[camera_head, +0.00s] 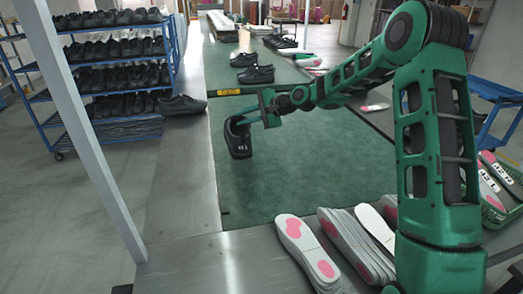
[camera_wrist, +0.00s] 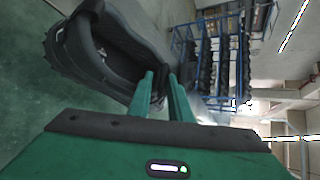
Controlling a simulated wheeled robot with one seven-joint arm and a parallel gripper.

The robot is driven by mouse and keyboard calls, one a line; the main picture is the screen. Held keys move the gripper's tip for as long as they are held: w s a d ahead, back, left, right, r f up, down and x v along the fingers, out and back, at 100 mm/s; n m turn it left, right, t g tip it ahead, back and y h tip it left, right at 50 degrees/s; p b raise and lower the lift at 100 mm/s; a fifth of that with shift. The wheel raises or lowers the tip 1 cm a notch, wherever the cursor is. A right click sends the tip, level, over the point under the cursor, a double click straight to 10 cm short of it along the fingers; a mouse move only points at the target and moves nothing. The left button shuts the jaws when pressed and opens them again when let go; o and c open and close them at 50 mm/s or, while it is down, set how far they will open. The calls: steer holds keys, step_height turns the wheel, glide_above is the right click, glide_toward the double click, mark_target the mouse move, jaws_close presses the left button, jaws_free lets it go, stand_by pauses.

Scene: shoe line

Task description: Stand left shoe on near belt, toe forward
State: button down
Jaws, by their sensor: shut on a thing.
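A black shoe (camera_head: 239,143) hangs from my gripper (camera_head: 241,120) over the left part of the near green belt (camera_head: 310,175). The shoe is tilted steeply, with its lower end pointing down; whether it touches the belt I cannot tell. In the wrist view the shoe (camera_wrist: 95,52) shows its open top, and the fingers of my gripper (camera_wrist: 163,88) pinch its rim. Another black shoe (camera_head: 182,105) lies on the steel ledge left of the belt. More black shoes (camera_head: 256,75) stand farther up the line.
White and pink insoles (camera_head: 306,248) lie in rows on the steel front table. A green basket (camera_head: 500,185) of insoles stands at the right. A blue rack (camera_head: 120,75) of shoes and a grey post (camera_head: 85,125) stand left. The near belt is mostly bare.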

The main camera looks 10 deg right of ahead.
steer(key=w+d+f, duration=0.5)
steer(key=d+f, duration=0.4)
steer(key=f, duration=0.1)
steer(key=shift+w+d+f, duration=0.3)
steer(key=shift+w, duration=0.1)
steer(key=c, duration=1.6)
jaws_free()
steer(key=shift+f, duration=0.1)
steer(key=shift+s+f, duration=0.1)
